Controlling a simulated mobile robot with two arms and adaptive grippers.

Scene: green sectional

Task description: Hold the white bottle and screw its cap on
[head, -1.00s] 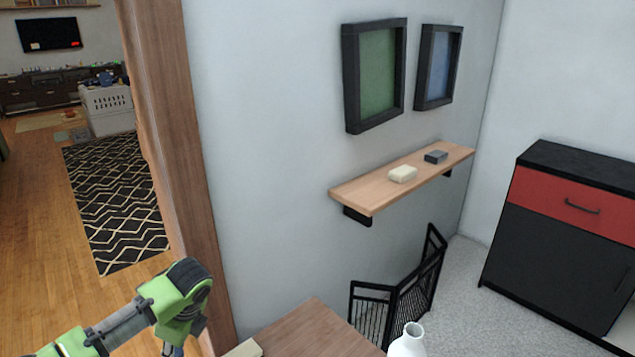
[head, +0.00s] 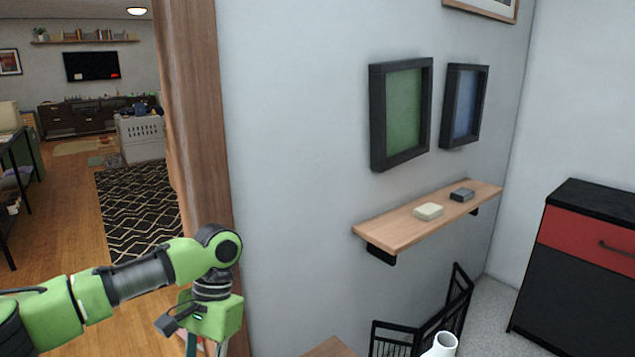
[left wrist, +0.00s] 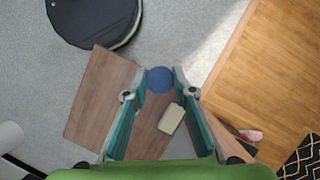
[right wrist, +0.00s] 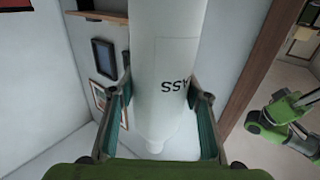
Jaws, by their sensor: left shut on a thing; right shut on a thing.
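The white bottle (right wrist: 168,50) fills the middle of the right wrist view, with dark lettering on its side. My right gripper (right wrist: 165,98) is shut on it, one finger on each side. In the head view only the bottle's open, uncapped neck (head: 441,345) shows at the bottom edge; my right gripper is out of that view. A round blue cap (left wrist: 160,80) is between the fingertips of my left gripper (left wrist: 161,76), which is shut on it above a wooden tabletop. In the head view the left gripper is mostly cut off by the bottom edge. The cap is apart from the bottle.
The wooden table (left wrist: 98,95) carries a cream block (left wrist: 171,118). A round black object (left wrist: 95,20) stands on the grey carpet. A black folding screen (head: 420,330) and a wall shelf (head: 400,228) stand beyond the bottle. A wooden door frame (head: 200,120) is behind my left arm.

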